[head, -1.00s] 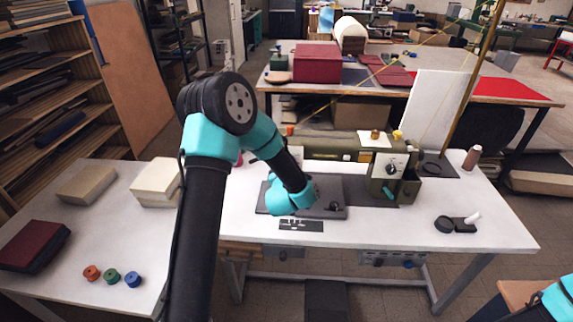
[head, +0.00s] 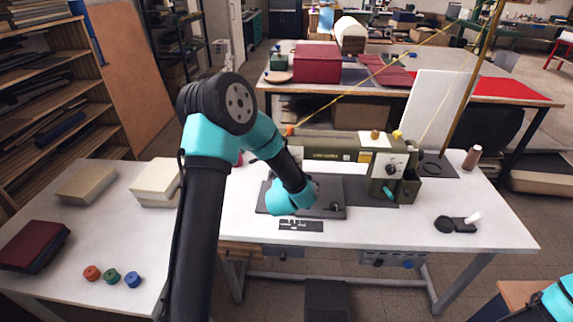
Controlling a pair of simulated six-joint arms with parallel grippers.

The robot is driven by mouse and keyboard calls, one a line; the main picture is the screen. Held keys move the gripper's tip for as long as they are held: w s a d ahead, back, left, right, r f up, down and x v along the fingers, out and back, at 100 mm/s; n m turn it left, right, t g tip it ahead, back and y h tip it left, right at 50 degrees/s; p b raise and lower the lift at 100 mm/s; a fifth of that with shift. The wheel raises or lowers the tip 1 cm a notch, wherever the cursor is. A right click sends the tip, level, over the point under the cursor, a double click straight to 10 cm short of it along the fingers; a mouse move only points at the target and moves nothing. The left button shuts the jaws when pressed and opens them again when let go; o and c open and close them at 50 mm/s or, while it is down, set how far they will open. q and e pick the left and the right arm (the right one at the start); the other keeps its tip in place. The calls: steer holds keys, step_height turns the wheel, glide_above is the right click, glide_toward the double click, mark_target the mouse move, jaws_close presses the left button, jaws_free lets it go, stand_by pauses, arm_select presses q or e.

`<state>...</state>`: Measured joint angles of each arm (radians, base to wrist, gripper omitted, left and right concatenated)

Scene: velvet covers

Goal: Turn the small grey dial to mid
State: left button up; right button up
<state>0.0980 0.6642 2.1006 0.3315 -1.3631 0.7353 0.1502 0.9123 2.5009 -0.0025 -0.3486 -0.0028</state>
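An olive sewing machine (head: 330,143) stands on the white table. A panel under the table's front edge has small dark knobs (head: 378,263) and a blue one. I cannot tell for certain which of these is the small grey dial, or read any setting. My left arm reaches over the dark grey plate in front of the machine. Its teal wrist hides most of the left gripper, so its fingers cannot be made out. Only a teal part of my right arm shows at the bottom right corner; its gripper is out of view.
A black slotted strip (head: 301,225) lies in front of the dark plate (head: 334,190). A brown thread cone (head: 471,158) and a black item with a white piece (head: 463,223) are at the right. Books and several coloured spools (head: 111,275) lie on the left table. The table's front right is clear.

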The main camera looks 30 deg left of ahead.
stand_by(0.3)
arm_select(q)
steer(key=o, duration=0.9)
steer(key=v, duration=1.7)
steer(key=shift+s, duration=0.2)
steer(key=shift+f, duration=0.1)
